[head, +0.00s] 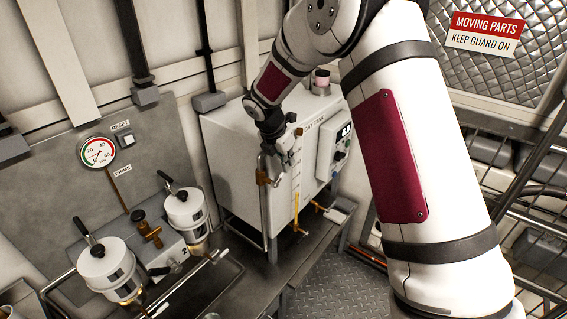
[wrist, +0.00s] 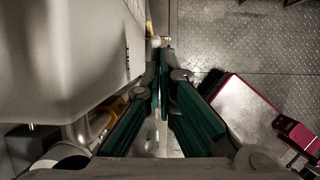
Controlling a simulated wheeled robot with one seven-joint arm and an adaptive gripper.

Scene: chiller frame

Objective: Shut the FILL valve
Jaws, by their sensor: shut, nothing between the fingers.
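A brass valve fitting (head: 263,178) sits on a vertical pipe at the front left corner of the white day tank (head: 232,165). No FILL label is readable, so I cannot tell whether this is the FILL valve. My gripper (head: 279,158) is close beside this fitting, by the tank's front face; I cannot tell if they touch. In the wrist view my gripper (wrist: 160,52) is shut, its green-padded fingers together with nothing between them. A small yellow part (wrist: 157,40) shows at the fingertips, partly hidden. The tank wall (wrist: 70,50) is to their left.
A sight tube (head: 297,180) and a yellow lever (head: 318,207) are on the tank's front. Two white canisters (head: 187,208) stand at left, below a pressure gauge (head: 97,152). The treadplate floor (head: 345,285) is open in front. A rail rack (head: 530,215) stands at right.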

